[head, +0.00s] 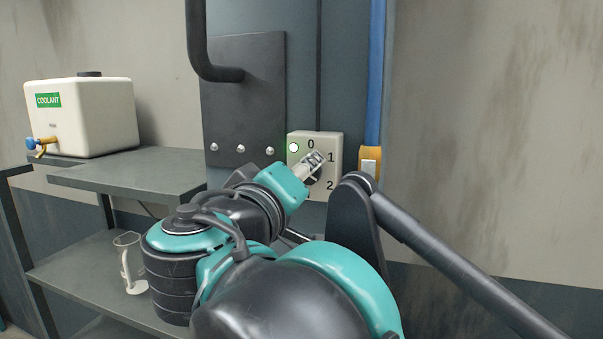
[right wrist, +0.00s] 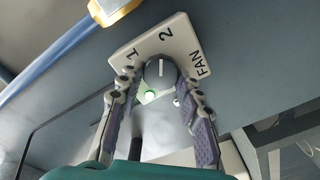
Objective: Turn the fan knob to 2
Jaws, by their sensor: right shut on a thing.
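The fan knob (right wrist: 160,73) is a round grey dial with a white pointer line, on a cream switch box marked 1, 2 and FAN (right wrist: 197,46). In the right wrist view, the line points roughly toward the 2; its exact setting is hard to tell. My right gripper (head: 314,165) is shut on the knob, one finger on each side. My left gripper is not in view.
A green light (head: 294,147) glows on the box. A blue pipe (head: 375,75) with an orange end runs beside it. A dark panel with a bent black pipe (head: 197,45) is left. A coolant tank (head: 100,118) and a clear jug (head: 130,263) stand on the shelves.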

